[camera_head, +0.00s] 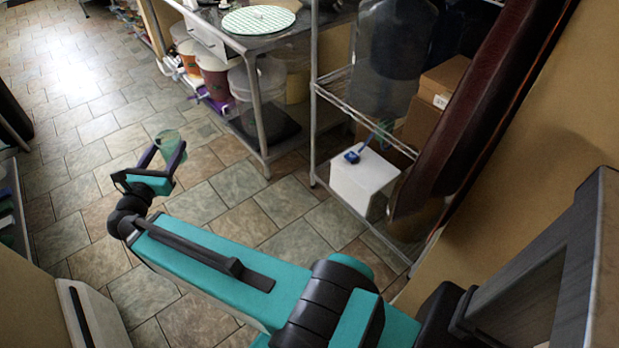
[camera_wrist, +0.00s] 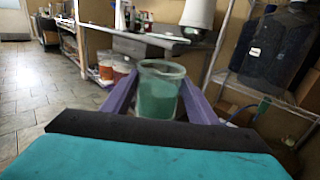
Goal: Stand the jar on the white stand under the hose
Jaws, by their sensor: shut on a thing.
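A clear jar with green contents (camera_wrist: 158,95) is held upright between the purple fingers of my gripper (camera_wrist: 155,98) in the wrist view. In the head view, the jar (camera_head: 168,142) is at the tips of my gripper (camera_head: 165,156), at left, above the tiled floor. The white stand (camera_head: 362,182) is a box at the foot of the wire rack, right of my gripper and well apart from it. A blue hose (camera_head: 379,134) with a blue end piece (camera_head: 352,157) hangs over the stand's top. No jar stands on it.
A wire rack (camera_head: 318,130) holds a large dark bottle (camera_head: 388,75) and a cardboard box (camera_head: 445,80). A metal table (camera_head: 280,42) with several buckets (camera_head: 258,85) beneath stands at top centre. The tiled floor (camera_head: 230,215) between my gripper and the stand is clear.

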